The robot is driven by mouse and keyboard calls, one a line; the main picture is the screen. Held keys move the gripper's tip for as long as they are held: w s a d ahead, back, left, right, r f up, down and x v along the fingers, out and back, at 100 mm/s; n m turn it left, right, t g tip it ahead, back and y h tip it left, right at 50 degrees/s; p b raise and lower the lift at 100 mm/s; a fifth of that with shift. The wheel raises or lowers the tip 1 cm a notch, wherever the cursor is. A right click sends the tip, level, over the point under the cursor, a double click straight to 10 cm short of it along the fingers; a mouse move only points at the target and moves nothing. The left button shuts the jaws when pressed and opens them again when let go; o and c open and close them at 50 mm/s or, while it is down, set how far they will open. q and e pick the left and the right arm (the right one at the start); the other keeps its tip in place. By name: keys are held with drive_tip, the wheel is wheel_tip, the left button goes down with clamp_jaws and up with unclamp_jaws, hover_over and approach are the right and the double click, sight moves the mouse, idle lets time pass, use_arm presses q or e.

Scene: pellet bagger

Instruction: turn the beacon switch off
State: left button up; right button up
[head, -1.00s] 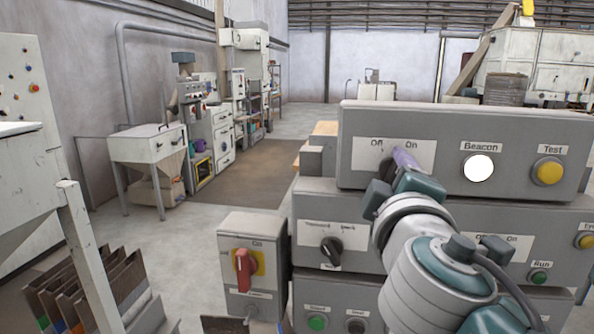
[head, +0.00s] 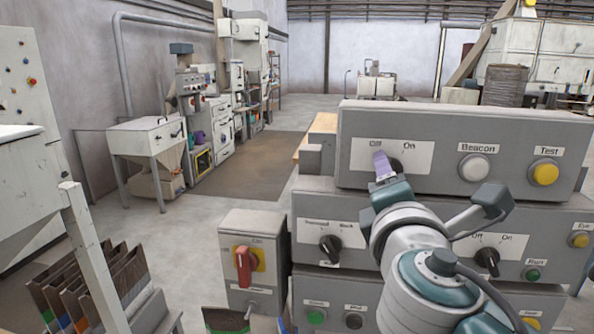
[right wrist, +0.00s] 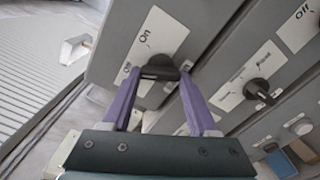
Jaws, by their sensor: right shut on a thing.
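The beacon switch, a dark knob on a white Off/On plate, shows in the right wrist view (right wrist: 160,68) and partly in the head view (head: 395,165) on the upper grey box. My right gripper's purple fingers (right wrist: 164,76) are shut on the knob, one on each side. In the head view my right gripper (head: 383,167) leans up and left toward the "Off" label, and covers part of the knob. The round Beacon lamp (head: 474,167) right of the switch looks pale and unlit. My left gripper is not in view.
A yellow Test button (head: 545,173) sits right of the lamp. Below are a lower box with a dark knob (head: 330,247), another knob (head: 487,260) and a green Run button (head: 532,274). A red switch (head: 244,263) stands at left.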

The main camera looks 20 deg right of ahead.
drive_tip(key=shift+n, duration=0.5)
drive_tip(key=o, duration=1.4)
drive_tip(key=b+v, duration=0.2)
drive_tip(key=v, duration=0.8)
drive_tip(key=shift+f, duration=0.1)
